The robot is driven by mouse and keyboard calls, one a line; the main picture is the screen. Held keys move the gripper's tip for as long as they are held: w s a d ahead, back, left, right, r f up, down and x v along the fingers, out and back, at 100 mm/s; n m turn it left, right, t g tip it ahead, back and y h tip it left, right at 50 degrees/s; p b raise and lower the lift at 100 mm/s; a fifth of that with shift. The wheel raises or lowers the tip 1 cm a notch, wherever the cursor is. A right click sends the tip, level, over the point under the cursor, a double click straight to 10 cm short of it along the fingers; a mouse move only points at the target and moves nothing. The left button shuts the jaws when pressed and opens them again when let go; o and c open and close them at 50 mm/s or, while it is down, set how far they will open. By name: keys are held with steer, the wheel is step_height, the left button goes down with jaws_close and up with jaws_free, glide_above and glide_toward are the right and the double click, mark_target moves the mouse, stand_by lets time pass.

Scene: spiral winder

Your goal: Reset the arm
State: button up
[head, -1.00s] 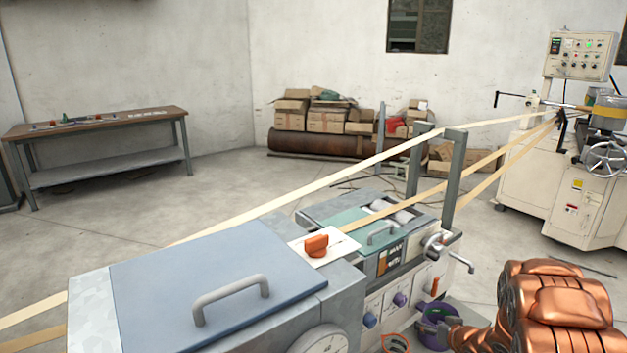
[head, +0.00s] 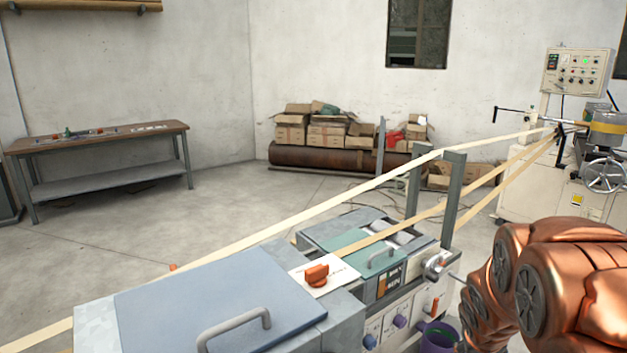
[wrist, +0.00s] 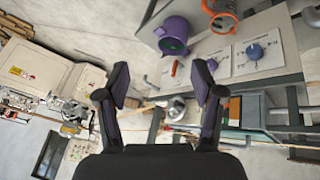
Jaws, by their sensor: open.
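My copper-coloured arm (head: 555,285) fills the lower right of the head view, in front of the winder machine. My gripper (wrist: 160,88) shows in the wrist view with its two dark fingers spread apart and nothing between them. The gripper itself is not visible in the head view. Beyond the fingers, the wrist view shows the machine's front panel with a blue knob (wrist: 254,52), a purple cup (wrist: 174,36) and an orange ring-shaped thing (wrist: 221,14). The fingers appear apart from all of these.
The machine's blue-grey lid (head: 215,290) and orange knob (head: 317,274) are at front. Pale strips (head: 330,214) run to the white winder (head: 520,190) at right. A workbench (head: 100,140) stands back left, boxes (head: 325,130) at the back wall. The floor between is open.

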steer(key=s+a+r+g+y+p, duration=0.1)
steer(key=s+a, duration=0.4)
steer(key=s, duration=0.5)
steer(key=s+a+r+n+g+y, duration=0.1)
steer(key=s+a+r+g, duration=0.2)
steer(key=s, duration=0.6)
steer(key=s+a+r+g+y+p, duration=0.1)
steer(key=s+a+r+g, duration=0.1)
steer(key=s+a+r, duration=0.3)
steer(key=s+a, duration=0.4)
steer(key=s, duration=0.1)
steer(key=shift+s+n+y+p, duration=0.3)
steer(key=shift+s+p, duration=0.05)
